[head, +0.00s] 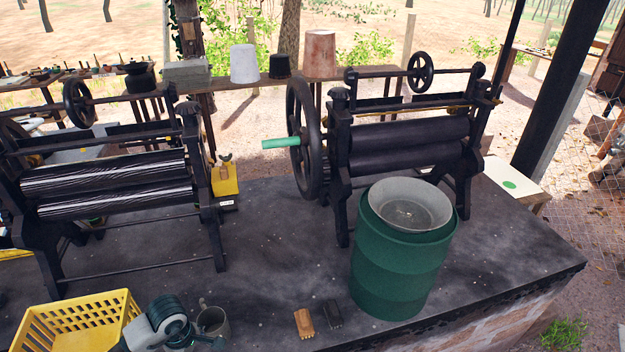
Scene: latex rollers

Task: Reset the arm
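Part of an arm of mine (160,326), grey-white with dark teal joints, shows at the bottom left edge. It overlaps the right side of a yellow basket in the picture and is left of a grey metal mug (221,325). I cannot tell whether it touches either. No fingertips show on this arm part, and neither my left nor my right gripper can be seen. No other part of my arms is clearly in view.
Two black roller machines stand on the dark slab (290,240): one left (110,185), one right (400,145) with a green handle (281,143). The yellow basket (65,325) and two small blocks (304,322) are in front.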

